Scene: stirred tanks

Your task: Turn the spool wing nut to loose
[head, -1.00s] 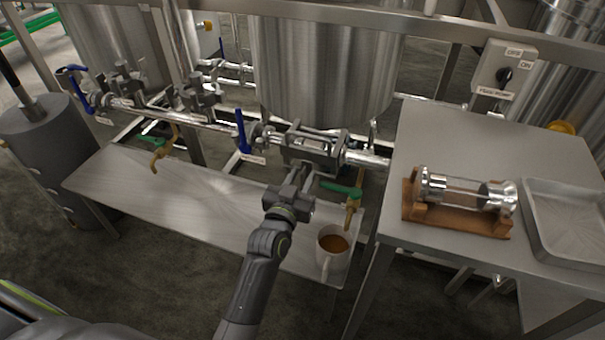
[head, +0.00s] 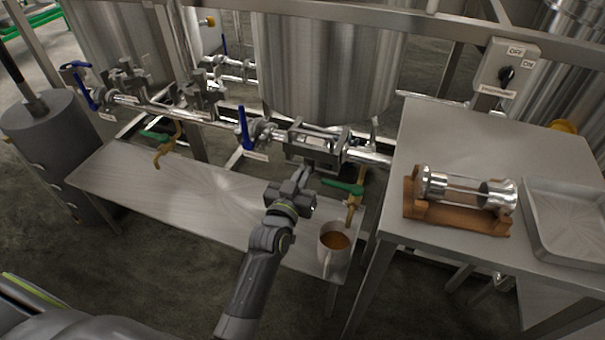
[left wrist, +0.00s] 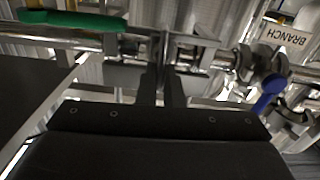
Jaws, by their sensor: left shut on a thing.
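The pipe spool (head: 318,139) sits in the line below the large tank, between grey clamp frames. My left gripper (head: 307,166) reaches up to its front underside, from above the low bench. In the left wrist view, the two dark fingers of the left gripper (left wrist: 163,82) are close together on a thin grey upright piece, which looks like the spool wing nut (left wrist: 163,48). The fingers and clamp hide most of it, so its turn position is hard to tell. My right gripper is in neither view.
A blue-handled valve (head: 243,130) is left of the spool; a green-handled valve (head: 343,187) is close right of the gripper. A mug of brown liquid (head: 333,250) stands on the bench (head: 190,200). A glass cylinder (head: 465,190) rests on a wooden cradle at right.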

